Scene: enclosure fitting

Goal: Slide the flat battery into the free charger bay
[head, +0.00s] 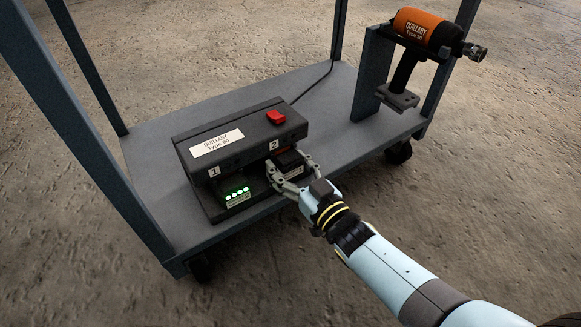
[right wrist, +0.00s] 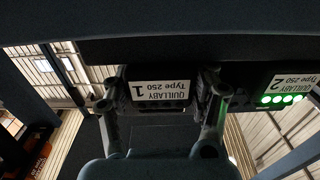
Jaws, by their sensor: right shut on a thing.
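The dark charger (head: 240,135), labelled Quillaby, stands on the cart deck with bays marked 1 and 2. A battery (head: 235,191) with lit green lights sits in bay 1; it also shows in the right wrist view (right wrist: 284,90). My right gripper (head: 284,178) is at bay 2, its fingers shut on either side of the flat battery (head: 292,164). In the right wrist view, the held battery (right wrist: 160,92) is labelled 1, upside down, with no lit lights visible. It is at the bay's mouth; how deep it sits is hidden. My left gripper is not in view.
A red switch (head: 276,117) is on the charger top. An orange and black power tool (head: 418,30) hangs in a stand on the cart's right. Grey cart posts (head: 85,130) rise at the left. The deck (head: 160,140) left of the charger is clear.

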